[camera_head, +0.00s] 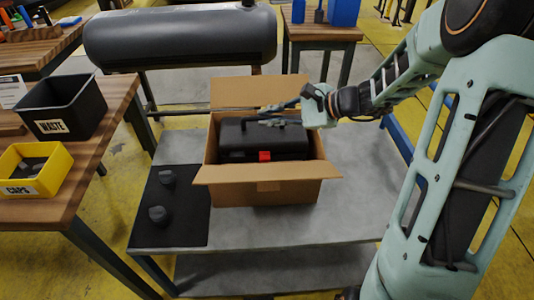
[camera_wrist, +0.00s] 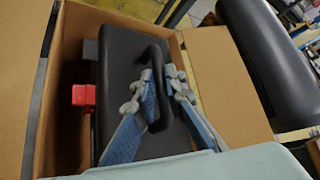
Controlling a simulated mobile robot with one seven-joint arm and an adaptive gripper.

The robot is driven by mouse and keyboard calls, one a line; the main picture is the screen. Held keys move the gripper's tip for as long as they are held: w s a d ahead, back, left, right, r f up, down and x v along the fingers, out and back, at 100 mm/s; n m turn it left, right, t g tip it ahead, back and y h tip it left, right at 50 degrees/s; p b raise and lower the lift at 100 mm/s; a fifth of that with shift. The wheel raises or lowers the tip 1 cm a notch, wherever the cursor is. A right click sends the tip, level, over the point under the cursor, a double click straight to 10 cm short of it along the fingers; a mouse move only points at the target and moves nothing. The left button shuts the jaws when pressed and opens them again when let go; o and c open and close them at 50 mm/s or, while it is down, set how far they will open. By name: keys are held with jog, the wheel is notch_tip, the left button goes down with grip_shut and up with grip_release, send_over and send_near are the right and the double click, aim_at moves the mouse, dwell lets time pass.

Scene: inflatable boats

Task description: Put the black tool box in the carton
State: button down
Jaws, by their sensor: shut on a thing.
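The black tool box (camera_head: 240,143) sits inside the open carton (camera_head: 262,190) in the head view, with its red latch (camera_head: 264,156) facing the front. In the wrist view the tool box (camera_wrist: 125,70) lies within the walls of the carton (camera_wrist: 65,60). My gripper (camera_head: 275,116) reaches in from the right above the lid. In the wrist view my gripper (camera_wrist: 160,95) is shut on the black handle, one finger on each side. I cannot tell whether the tool box rests on the carton's bottom, which is hidden.
The carton stands on a grey table (camera_head: 330,185) beside a black mat (camera_head: 180,225) with two dark knobs. A wooden bench (camera_head: 90,150) at left holds a black WASTE bin (camera_head: 62,105) and yellow CAPS bin (camera_head: 35,170). A grey inflatable tube (camera_head: 180,38) lies behind.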

aim_at(278, 134)
notch_tip(278, 134, down, 7)
jog(key=shift+w+r+b, duration=0.1)
jog(key=shift+r+b, duration=0.1)
jog(key=shift+b, duration=0.6)
jog(key=shift+r, duration=0.1)
jog(key=c, duration=2)
grip_release()
jog(key=p+v, duration=0.2)
jog(key=v, duration=1)
